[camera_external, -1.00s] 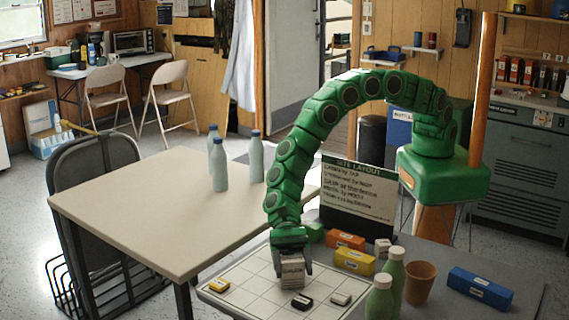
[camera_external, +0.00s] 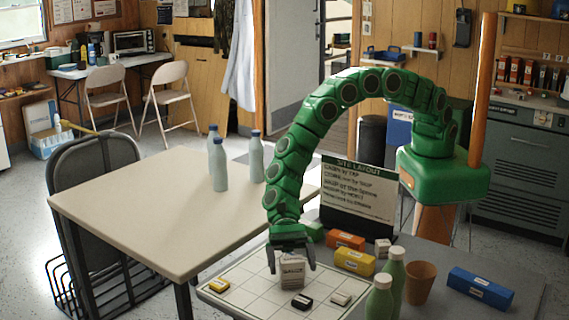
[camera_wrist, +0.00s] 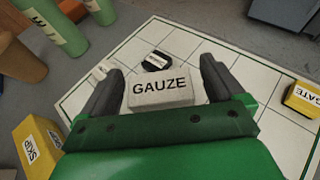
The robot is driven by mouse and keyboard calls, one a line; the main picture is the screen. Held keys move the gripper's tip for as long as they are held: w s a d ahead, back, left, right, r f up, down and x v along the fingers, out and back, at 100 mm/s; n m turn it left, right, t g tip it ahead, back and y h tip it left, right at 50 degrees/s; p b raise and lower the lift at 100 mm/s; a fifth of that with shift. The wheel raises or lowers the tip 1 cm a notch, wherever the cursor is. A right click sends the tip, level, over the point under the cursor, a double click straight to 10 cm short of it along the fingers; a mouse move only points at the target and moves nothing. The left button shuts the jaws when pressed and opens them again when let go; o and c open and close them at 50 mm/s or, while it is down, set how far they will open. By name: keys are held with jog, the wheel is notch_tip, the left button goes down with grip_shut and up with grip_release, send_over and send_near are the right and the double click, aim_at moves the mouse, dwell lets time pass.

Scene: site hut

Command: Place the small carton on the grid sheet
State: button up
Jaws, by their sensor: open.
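A small white carton (camera_external: 292,275) labelled GAUZE stands on the white grid sheet (camera_external: 246,284), near its middle. It also shows in the wrist view (camera_wrist: 160,92), lying between and just beyond the fingers. My gripper (camera_external: 291,264) is open directly above the carton, with one finger to each side of it. In the wrist view my gripper (camera_wrist: 163,72) has visible space between its fingers and the carton's ends. The carton's upper part is close under the palm in the external view.
On the sheet are a yellow block (camera_external: 219,287), a black block (camera_external: 302,301) and a small white block (camera_external: 341,298). Orange (camera_external: 346,240) and yellow (camera_external: 354,261) boxes, green bottles (camera_external: 379,298), a brown cup (camera_external: 420,282) and a blue box (camera_external: 480,287) stand nearby. A sign (camera_external: 357,195) stands behind.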

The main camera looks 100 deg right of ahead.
jog(key=v, duration=1)
jog(key=shift+d, duration=0.4)
jog(key=shift+r, duration=0.2)
jog(key=s+d+r+n+g+h, duration=0.2)
jog(key=s+d+r+n, duration=0.35)
jog(key=s+r, duration=0.45)
jog(key=s+d+r+n+g+h, duration=0.2)
jog(key=s+d+r+n, duration=0.3)
jog(key=s+d+r, duration=0.35)
jog(key=s+d+r+n+h, duration=0.1)
jog(key=s+d+n+h, duration=0.1)
jog(key=s+d, duration=0.7)
jog(key=s+d+r+n+t+h, duration=0.1)
jog(key=s+d+r+n+h, duration=0.1)
jog(key=s+d, duration=0.8)
jog(key=s+d+r+n+t+h, duration=0.1)
jog(key=s+d+r+n+h, duration=0.1)
jog(key=s+d+h, duration=0.3)
jog(key=s+d+n, duration=0.1)
jog(key=s+d, duration=0.3)
jog(key=d, duration=0.3)
jog(key=shift+s+d, duration=0.15)
jog(key=shift+d, duration=0.05)
jog(key=shift+n, duration=0.25)
